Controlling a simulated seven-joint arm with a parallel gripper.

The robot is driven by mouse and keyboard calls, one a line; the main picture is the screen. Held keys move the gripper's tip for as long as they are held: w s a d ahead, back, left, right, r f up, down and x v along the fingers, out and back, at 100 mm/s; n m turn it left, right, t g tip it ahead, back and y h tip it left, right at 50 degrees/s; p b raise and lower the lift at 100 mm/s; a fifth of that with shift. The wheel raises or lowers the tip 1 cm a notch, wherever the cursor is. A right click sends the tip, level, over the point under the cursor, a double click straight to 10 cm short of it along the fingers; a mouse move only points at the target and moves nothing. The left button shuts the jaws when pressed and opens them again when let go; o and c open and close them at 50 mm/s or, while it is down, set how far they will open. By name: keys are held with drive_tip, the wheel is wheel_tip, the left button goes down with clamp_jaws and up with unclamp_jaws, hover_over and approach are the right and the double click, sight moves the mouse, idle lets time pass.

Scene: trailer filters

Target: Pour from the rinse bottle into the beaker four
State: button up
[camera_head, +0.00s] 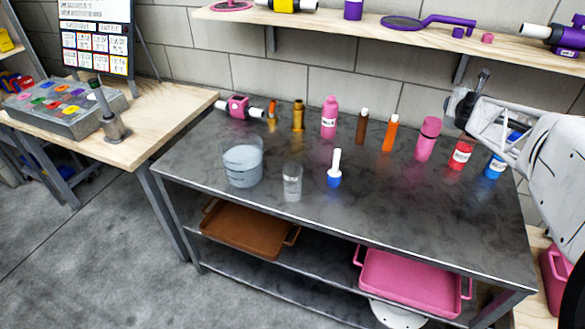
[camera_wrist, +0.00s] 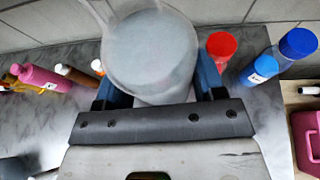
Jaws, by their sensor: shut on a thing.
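My gripper (camera_wrist: 157,88) is shut on a clear, round vessel (camera_wrist: 152,48) with pale grey contents, seen from above in the wrist view. In the head view my gripper (camera_head: 472,102) is at the right, above the back of the dark bench, and the vessel is mostly hidden. I cannot read a label on it or tell whether it is the rinse bottle. A large clear beaker (camera_head: 243,165) with bluish-grey contents stands on the bench's left part. A smaller clear glass (camera_head: 292,184) stands to its right. A white bottle with a blue base (camera_head: 334,170) stands beyond that.
A row of bottles lines the bench's back: pink (camera_head: 329,118), brown (camera_head: 362,127), orange (camera_head: 390,135), another pink (camera_head: 427,140), red (camera_head: 461,154) and blue (camera_head: 494,166). A shelf (camera_head: 400,38) runs above. The bench's front right is clear.

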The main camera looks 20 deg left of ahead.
drive_tip(key=s+a+f+n+g+y, duration=0.15)
drive_tip(key=a+n+y, duration=0.25)
drive_tip(key=a, duration=0.7)
drive_tip(key=n+g+y, duration=0.8)
drive_tip(key=n+g, duration=0.8)
hover_over(293, 182)
drive_tip(key=s+a, duration=0.2)
drive_tip(key=a, duration=0.2)
wheel_tip(293, 182, down, 6)
drive_tip(key=s+a+f+n+g+h, duration=0.1)
drive_tip(key=s+a+f+n+g, duration=0.15)
drive_tip(key=s, duration=0.55)
drive_tip(key=w+d+f+m+t, duration=0.1)
drive_tip(key=w+d+f, duration=0.3)
drive_tip(key=d+f, duration=0.5)
drive_tip(key=shift+d+t, duration=0.4)
drive_tip(key=shift+d, duration=0.5)
drive_tip(key=shift+w+m, duration=0.1)
drive_tip(key=shift+m, duration=0.25)
